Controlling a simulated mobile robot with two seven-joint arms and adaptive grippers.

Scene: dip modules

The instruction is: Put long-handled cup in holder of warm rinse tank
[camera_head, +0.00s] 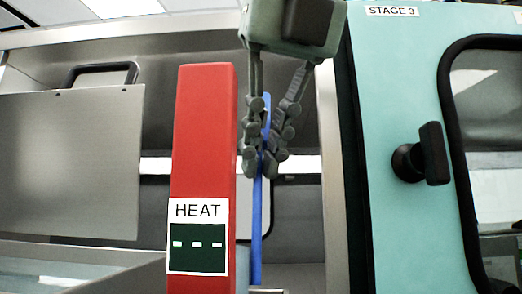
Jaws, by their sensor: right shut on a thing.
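My right gripper (263,158) hangs down from the top centre and is shut on a long blue handle (257,225). The handle stands nearly upright, with a short piece showing above the fingers and a longer piece running down below them. Its lower end and any cup on it are hidden or out of view. A tank with a metal rim (85,255) shows at the lower left; whether it is the warm rinse tank I cannot tell. I see no holder clearly. My left gripper is not in view.
A red post (205,120) with a HEAT label (198,235) stands just left of the handle. A teal cabinet (400,225) marked STAGE 3, with a black knob (422,158), stands close on the right. A grey metal panel (70,165) with a black handle is at the left.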

